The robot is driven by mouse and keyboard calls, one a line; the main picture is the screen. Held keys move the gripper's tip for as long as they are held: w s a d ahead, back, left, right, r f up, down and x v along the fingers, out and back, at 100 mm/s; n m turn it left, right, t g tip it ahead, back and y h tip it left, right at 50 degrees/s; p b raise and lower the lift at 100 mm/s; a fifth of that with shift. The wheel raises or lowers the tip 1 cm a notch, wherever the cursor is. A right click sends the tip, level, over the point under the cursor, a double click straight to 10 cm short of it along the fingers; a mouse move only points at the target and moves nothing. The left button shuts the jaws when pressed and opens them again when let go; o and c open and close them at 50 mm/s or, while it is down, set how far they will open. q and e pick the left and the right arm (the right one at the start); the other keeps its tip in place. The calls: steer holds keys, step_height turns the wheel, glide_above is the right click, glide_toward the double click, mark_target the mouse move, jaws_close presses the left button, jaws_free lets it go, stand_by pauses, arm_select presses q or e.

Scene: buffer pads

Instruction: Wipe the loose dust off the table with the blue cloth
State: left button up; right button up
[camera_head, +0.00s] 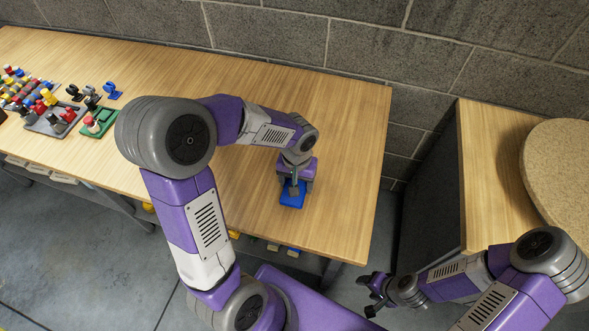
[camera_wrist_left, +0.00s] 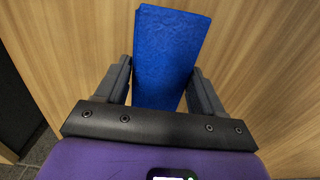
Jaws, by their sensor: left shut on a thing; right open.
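The blue cloth (camera_head: 292,195) lies flat on the right part of the wooden table (camera_head: 340,150), under my left gripper (camera_head: 296,186). In the left wrist view, the folded blue cloth (camera_wrist_left: 168,55) sits between the two fingers of my left gripper (camera_wrist_left: 163,88), which is shut on it. My right gripper (camera_head: 373,290) is open and empty, over the floor to the right of the table's front edge. I cannot make out any dust on the table in either view. My left arm hides part of the table's middle.
Several coloured parts on pads (camera_head: 28,90), a grey tray (camera_head: 55,120) and a green tray (camera_head: 100,122) are at the table's left. A block wall (camera_head: 270,35) runs behind. Another wooden surface (camera_head: 490,170) with a round slab (camera_head: 560,165) stands right. The table's right end looks clear.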

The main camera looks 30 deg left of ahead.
arm_select(q)
steer(key=shift+w+r+p, duration=0.1)
steer(key=shift+r+p, duration=0.5)
steer(key=shift+r, duration=0.3)
steer(key=shift+r+p, duration=1.45)
steer(key=shift+r, duration=0.45)
